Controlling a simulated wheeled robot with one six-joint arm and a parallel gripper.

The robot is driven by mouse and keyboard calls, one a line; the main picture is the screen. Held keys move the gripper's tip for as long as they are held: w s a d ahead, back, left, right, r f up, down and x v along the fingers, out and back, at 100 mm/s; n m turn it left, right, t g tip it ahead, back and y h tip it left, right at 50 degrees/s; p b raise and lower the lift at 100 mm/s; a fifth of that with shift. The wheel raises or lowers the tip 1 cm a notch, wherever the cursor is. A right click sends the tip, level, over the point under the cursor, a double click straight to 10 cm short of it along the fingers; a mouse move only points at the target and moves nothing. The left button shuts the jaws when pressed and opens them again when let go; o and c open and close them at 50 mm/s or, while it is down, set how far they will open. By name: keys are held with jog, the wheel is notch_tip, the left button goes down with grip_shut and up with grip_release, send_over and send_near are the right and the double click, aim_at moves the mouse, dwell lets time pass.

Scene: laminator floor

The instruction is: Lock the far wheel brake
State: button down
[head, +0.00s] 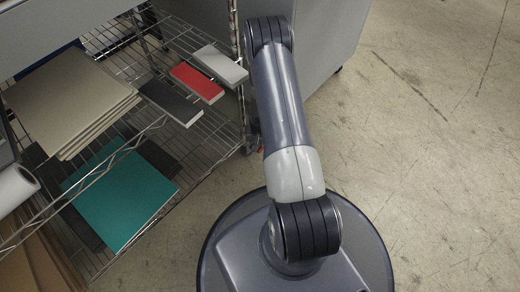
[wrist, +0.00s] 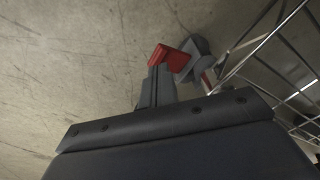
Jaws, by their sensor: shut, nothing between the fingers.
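In the wrist view a red brake tab (wrist: 172,57) sticks out beside a grey caster (wrist: 199,48) at the foot of the wire rack. My gripper (wrist: 157,72) is shut and empty, with its tips at the tab. The tab overlaps the tips in the picture, and I cannot tell whether they touch. A second small red part (wrist: 208,82) shows by the rack's wires. In the head view my arm hides most of this corner, and my gripper is out of sight. A dark caster (head: 250,143) shows beside my arm.
The wire rack (head: 215,150) holds tan boards (head: 70,95), a teal sheet (head: 120,193) and red, grey and black bars. A grey cabinet (head: 335,30) stands behind my arm. The concrete floor (head: 440,150) on the right is clear.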

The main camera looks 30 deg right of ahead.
aim_at(260, 149)
jog(key=shift+w+f+b, duration=0.1)
jog(key=shift+f+b, duration=0.3)
jog(key=shift+f, duration=0.8)
notch_tip(260, 149, down, 3)
jog(key=shift+r+b, duration=0.2)
jog(key=shift+b, duration=0.9)
jog(key=shift+r, duration=0.2)
jog(key=s, duration=0.1)
jog(key=s+a+r, duration=0.1)
jog(key=shift+s+a+p, duration=0.1)
jog(key=shift+s+p, duration=0.25)
jog(key=shift+p, duration=0.05)
notch_tip(260, 149, up, 11)
jog(key=s+p, duration=0.1)
jog(key=p, duration=0.3)
jog(key=shift+a+f+p, duration=0.15)
jog(key=shift+a+p, duration=0.1)
jog(key=shift+p, duration=0.15)
jog(key=shift+f, duration=0.1)
